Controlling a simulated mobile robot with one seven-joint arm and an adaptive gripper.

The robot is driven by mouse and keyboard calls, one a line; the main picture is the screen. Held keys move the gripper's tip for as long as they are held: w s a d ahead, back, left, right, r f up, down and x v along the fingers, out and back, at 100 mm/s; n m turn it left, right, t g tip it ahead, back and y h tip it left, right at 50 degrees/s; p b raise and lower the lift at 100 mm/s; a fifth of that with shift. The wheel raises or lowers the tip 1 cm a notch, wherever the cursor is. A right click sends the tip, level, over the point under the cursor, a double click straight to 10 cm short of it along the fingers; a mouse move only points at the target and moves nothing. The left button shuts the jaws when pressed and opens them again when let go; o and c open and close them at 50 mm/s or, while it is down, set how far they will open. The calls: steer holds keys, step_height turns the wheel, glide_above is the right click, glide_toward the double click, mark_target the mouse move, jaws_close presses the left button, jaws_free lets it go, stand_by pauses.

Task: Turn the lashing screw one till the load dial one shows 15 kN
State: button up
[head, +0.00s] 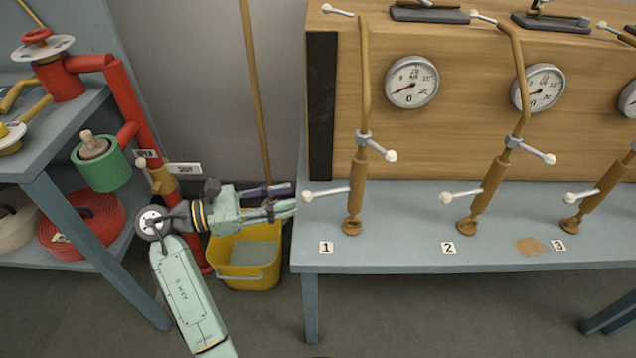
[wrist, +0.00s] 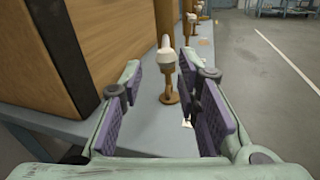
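Lashing screw one (head: 357,180) is a brown bar standing on the bench by label 1, with a white-knobbed lever (head: 330,191) pointing left from its lower part. Load dial one (head: 411,82) is on the wooden panel to its right; its red needle points left and slightly down, too small to read exactly. My gripper (head: 287,198) is left of the lever's knob, fingers pointing right. In the wrist view, my gripper (wrist: 172,92) is open with nothing held. The screw (wrist: 170,92) and its white knob (wrist: 167,56) show between and beyond the fingers.
Lashing screws two (head: 487,185) and three (head: 606,185) stand further right on the bench (head: 400,240). A yellow bucket (head: 247,270) is on the floor below my gripper. A red pipe (head: 128,105) and a shelf stand at left. The wooden panel (head: 450,140) rises behind the screws.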

mark_target(350, 189)
steer(key=shift+g, duration=0.3)
steer(key=x, duration=0.3)
steer(key=p+x, duration=0.1)
steer(key=x, duration=0.7)
steer(key=shift+s+r, duration=0.1)
steer(key=shift+s, duration=0.15)
steer(key=shift+c, duration=0.4)
jaws_close()
steer(key=shift+p, duration=0.3)
